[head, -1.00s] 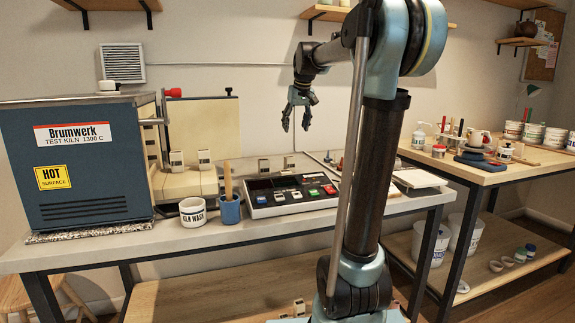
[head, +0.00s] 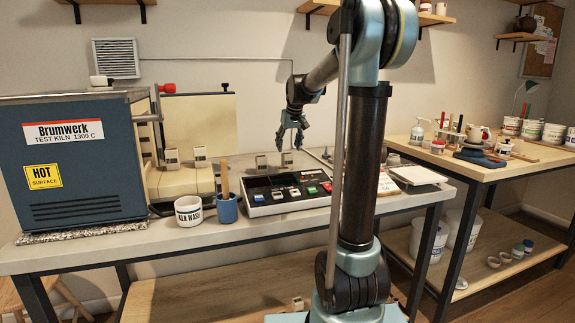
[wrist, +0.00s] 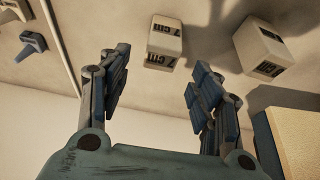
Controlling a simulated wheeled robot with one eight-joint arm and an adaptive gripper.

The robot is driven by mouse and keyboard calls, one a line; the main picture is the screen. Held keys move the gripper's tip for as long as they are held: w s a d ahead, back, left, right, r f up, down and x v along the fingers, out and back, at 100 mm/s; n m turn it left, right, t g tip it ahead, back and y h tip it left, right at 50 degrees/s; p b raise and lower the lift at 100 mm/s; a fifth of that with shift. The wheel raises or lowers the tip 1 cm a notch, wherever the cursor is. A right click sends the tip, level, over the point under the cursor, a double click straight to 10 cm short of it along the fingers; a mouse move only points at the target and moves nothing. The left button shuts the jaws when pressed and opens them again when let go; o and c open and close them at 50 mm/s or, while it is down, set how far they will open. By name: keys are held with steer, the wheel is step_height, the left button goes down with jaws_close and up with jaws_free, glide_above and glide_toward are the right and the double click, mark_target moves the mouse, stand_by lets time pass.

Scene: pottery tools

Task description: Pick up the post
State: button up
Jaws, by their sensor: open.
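A small off-white post (head: 286,159) stands near the back of the grey bench, just below my gripper. In the wrist view this post (wrist: 164,42) is marked "7 cm" and lies ahead of the fingertips, between their lines, not touched. A second like post (head: 261,163) stands close beside it, to the left; in the wrist view it (wrist: 264,47) lies to the right, outside the fingers. Two more small pale posts (head: 172,157) (head: 199,156) stand on cream blocks further left. My gripper (head: 290,143) is open and empty, pointing down; its spread fingers (wrist: 158,80) also show in the wrist view.
A control box (head: 288,194) with coloured buttons lies in front of the posts. A kiln wash cup (head: 188,211) and a blue cup (head: 227,211) with a wooden handle stand left of it. The blue kiln (head: 75,150) fills the bench's left end. A pale wall backs the posts.

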mark_target(287, 154)
steer(key=shift+x, duration=2.75)
steer(key=shift+s+f, duration=0.1)
steer(key=shift+s, duration=0.1)
steer(key=shift+c, duration=0.5)
steer(key=c, duration=1.2)
